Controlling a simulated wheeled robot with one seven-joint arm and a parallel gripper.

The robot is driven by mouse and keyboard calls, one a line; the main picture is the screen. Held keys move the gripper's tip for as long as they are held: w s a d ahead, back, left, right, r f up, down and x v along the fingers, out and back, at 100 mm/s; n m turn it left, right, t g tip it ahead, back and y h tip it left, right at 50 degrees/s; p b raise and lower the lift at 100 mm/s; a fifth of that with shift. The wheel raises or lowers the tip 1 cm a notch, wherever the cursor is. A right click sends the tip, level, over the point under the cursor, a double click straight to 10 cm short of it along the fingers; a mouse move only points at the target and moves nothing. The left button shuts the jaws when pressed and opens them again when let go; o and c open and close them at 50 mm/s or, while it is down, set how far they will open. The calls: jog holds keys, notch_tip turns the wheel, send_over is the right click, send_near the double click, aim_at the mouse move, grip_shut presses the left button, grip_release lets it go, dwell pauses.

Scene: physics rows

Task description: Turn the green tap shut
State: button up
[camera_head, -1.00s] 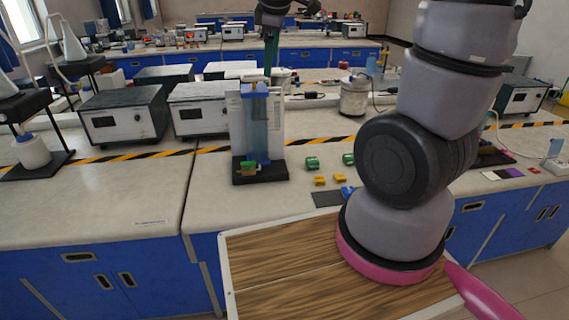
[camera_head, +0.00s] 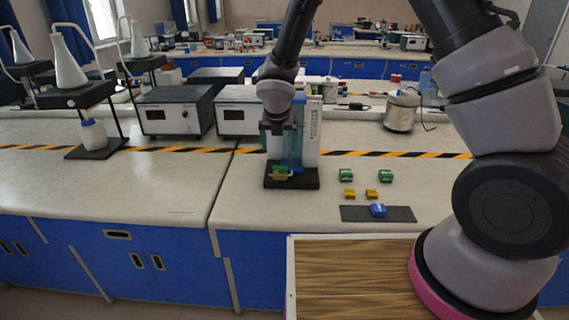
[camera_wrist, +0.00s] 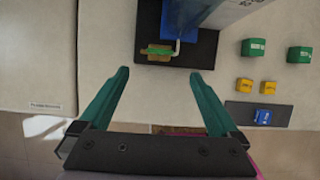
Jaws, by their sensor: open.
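The green tap (camera_head: 281,169) sits low on the front of a blue column (camera_head: 291,148) that stands on a black base (camera_head: 306,180). It also shows in the wrist view (camera_wrist: 157,51), with a yellow part beside it and a pale spout to its right. My gripper (camera_wrist: 163,72) is open, its two teal fingers spread and empty, with the tap ahead of the gap between them. In the head view my wrist hangs in front of the column and hides part of it; whether the fingers touch anything there cannot be told.
To the right lie two green blocks (camera_head: 346,175), two yellow blocks (camera_head: 349,193) and a blue block (camera_head: 378,210) on a dark mat (camera_head: 398,214). White-fronted boxes (camera_head: 240,118) stand behind left. The bench left of the base is clear.

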aim_at(280, 169)
jog(key=x, duration=1)
jog(key=shift+w+f, duration=0.2)
jog(key=shift+f, duration=0.05)
jog(key=c, duration=1.4)
